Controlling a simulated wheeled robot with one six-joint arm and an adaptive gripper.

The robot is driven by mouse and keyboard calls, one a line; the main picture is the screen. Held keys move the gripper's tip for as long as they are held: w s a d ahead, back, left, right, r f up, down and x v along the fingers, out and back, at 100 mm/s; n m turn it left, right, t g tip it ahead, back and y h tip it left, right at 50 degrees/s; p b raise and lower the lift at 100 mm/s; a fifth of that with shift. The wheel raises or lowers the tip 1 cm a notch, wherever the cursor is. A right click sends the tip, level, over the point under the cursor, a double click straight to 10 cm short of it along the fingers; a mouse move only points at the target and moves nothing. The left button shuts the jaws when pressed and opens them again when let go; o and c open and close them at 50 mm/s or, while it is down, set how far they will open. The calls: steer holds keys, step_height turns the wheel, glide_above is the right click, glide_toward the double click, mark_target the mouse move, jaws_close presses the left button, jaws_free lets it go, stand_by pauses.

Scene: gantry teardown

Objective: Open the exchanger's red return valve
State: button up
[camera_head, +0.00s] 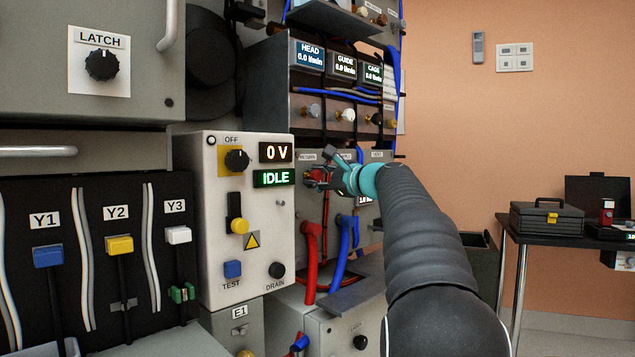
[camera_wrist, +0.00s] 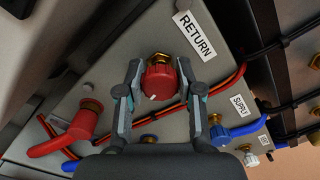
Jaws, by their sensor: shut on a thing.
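The red return valve knob (camera_wrist: 160,82) sits on a brass stem on the grey exchanger panel, beside the RETURN label (camera_wrist: 195,35). A short white mark shows on the knob's lower left edge. My gripper (camera_wrist: 160,90) is around the knob with one finger on each side, shut on it. In the head view my gripper (camera_head: 322,174) reaches the panel under the RETURN label, and its fingers hide most of the red knob there. A blue supply valve knob (camera_wrist: 220,135) shows at the right in the wrist view, below the SUPPLY label (camera_wrist: 239,106).
A red hose (camera_head: 311,255) and a blue hose (camera_head: 343,250) hang below the panel. The white control box (camera_head: 210,190) with the 0 V and IDLE displays stands close to the left. A black table (camera_head: 560,228) with a toolbox (camera_head: 546,218) stands at the right.

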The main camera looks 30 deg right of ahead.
steer(key=n+b, duration=0.2)
steer(key=n, duration=0.1)
steer(key=shift+f+n, duration=0.15)
steer(key=shift+n, duration=0.25)
steer(key=n+b, duration=0.2)
steer(key=n, duration=0.1)
steer(key=shift+n, duration=0.3)
steer(key=n+b, duration=0.2)
steer(key=n, duration=0.2)
steer(key=shift+n+b, duration=0.55)
steer(key=shift+n, duration=1.35)
steer(key=o, duration=1.2)
steer(key=shift+c, duration=0.2)
steer(key=shift+s, duration=0.1)
